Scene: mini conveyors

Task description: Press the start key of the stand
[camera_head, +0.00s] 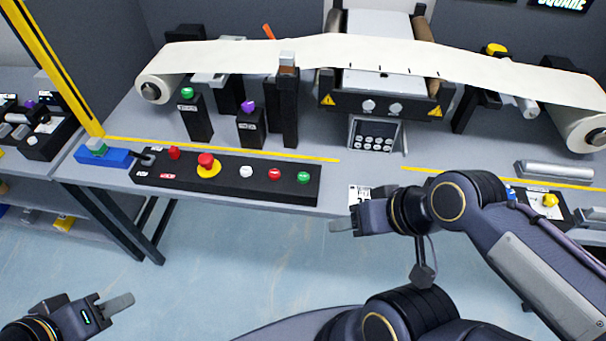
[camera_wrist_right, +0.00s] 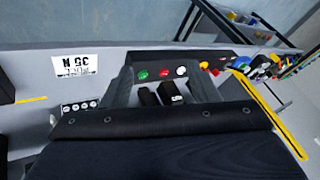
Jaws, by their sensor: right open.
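A black control panel (camera_head: 225,180) lies along the table's front edge in the head view. It carries a green button (camera_head: 303,177), a red button (camera_head: 274,174), a white button (camera_head: 246,171) and a red mushroom button on a yellow ring (camera_head: 207,164). The green button (camera_wrist_right: 142,74) also shows in the right wrist view. Labels are too small to read. My right gripper (camera_head: 343,226) is open and empty in front of the table, right of the panel and apart from it. My left gripper (camera_head: 118,304) is low over the floor; its finger gap is unclear.
Behind the panel stand two black posts, one with a green button (camera_head: 187,93), one with a purple button (camera_head: 248,106). A keypad (camera_head: 375,135) sits below the paper web (camera_head: 300,52). A yellow upright (camera_head: 60,75) rises at left. Table near the keypad is fairly clear.

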